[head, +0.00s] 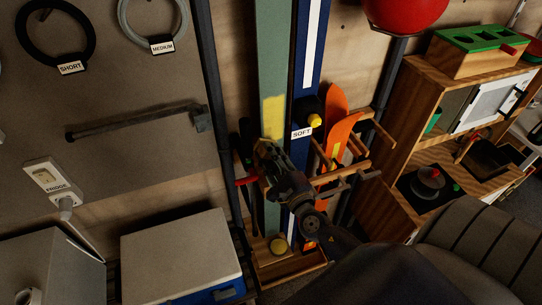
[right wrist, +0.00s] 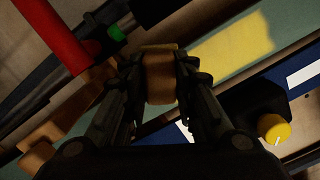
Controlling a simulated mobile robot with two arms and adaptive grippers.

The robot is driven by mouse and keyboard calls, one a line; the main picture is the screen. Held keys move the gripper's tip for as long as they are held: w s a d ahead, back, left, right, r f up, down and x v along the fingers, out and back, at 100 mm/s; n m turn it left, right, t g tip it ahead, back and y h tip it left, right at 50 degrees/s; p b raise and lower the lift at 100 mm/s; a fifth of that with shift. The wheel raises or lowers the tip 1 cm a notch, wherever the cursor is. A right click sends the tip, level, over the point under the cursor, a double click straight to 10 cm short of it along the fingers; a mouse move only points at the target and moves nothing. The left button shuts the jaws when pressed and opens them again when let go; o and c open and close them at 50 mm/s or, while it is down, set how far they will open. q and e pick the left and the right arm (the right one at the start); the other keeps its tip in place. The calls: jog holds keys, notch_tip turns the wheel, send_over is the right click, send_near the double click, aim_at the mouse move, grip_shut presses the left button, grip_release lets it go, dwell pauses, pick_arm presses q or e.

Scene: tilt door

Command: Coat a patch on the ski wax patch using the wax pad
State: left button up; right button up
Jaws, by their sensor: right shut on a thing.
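A grey-green ski (head: 271,60) stands upright with a yellow wax patch (head: 273,115) on its face. The patch also shows in the right wrist view (right wrist: 232,48) as a pale yellow area. My right gripper (head: 264,150) is just below the patch in the head view. In the right wrist view my right gripper (right wrist: 160,75) is shut on the tan wax pad (right wrist: 160,78). The pad is over the ski beside the patch's edge; I cannot tell whether it touches the ski. In the head view the pad is hidden by the gripper. My left gripper is not in view.
A blue ski (head: 310,50) with a "SOFT" label stands right of the green one, with a black, yellow-knobbed device (head: 312,112) on it. Orange skis (head: 338,120) and a wooden rack (head: 350,172) are close by. A white-lidded box (head: 180,250) is lower left.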

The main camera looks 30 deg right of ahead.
jog(key=shift+w+d, duration=0.25)
jog(key=shift+w, duration=0.75)
jog(key=d, duration=0.1)
jog(key=s+d+b, duration=0.1)
jog(key=d, duration=0.1)
jog(key=shift+d, duration=0.45)
jog(key=shift+w+a+r+p, duration=0.15)
jog(key=shift+a+p, duration=0.1)
jog(key=shift+a, duration=0.2)
jog(key=shift+w+a+p, duration=0.1)
jog(key=shift+a+p, duration=0.15)
jog(key=shift+a, duration=0.2)
jog(key=shift+w+a+p, duration=0.15)
jog(key=shift+a, duration=0.4)
jog(key=shift+w+a+p, duration=0.15)
jog(key=shift+a, duration=0.35)
jog(key=shift+s, duration=0.1)
